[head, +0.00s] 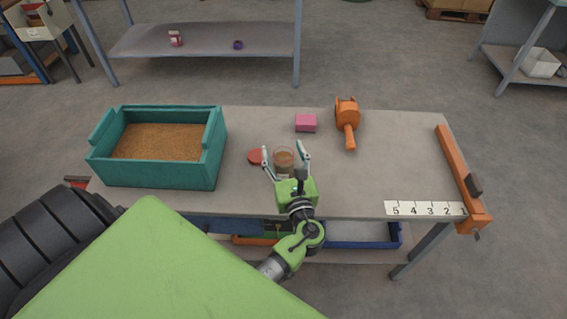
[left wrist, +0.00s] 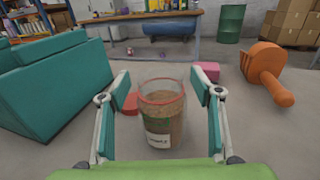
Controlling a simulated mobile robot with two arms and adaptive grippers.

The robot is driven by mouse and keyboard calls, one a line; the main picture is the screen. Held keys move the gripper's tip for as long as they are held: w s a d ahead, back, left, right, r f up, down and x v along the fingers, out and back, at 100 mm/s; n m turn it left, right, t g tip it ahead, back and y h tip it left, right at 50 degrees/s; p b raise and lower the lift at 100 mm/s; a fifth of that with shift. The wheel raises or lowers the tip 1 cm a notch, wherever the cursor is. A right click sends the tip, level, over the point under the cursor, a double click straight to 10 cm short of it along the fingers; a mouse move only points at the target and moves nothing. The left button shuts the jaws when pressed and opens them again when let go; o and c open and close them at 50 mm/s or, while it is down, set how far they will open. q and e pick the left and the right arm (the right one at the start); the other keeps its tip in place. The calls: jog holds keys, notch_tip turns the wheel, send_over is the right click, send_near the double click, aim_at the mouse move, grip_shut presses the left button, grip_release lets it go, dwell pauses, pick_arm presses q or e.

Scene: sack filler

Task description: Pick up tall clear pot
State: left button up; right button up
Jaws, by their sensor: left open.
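The tall clear pot (head: 284,159) stands upright on the grey table (head: 370,180), with brown contents and a white label. It also shows in the left wrist view (left wrist: 162,115), where its rim looks reddish. My left gripper (head: 285,152) is open, with one finger on each side of the pot. In the left wrist view the fingers (left wrist: 160,88) stand apart from the pot, with a gap on both sides. My right gripper is not in view.
A red lid (head: 255,157) lies just left of the pot. A teal bin (head: 215,160) of grain stands at left. A pink block (head: 306,123) and an orange tool (head: 347,118) lie behind. An orange bar (head: 460,170) and number strip (head: 424,208) are at right.

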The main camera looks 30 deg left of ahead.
pick_arm(q)
jog(key=c, duration=1.6)
jog(key=shift+o, duration=0.2)
jog(key=shift+r, duration=0.15)
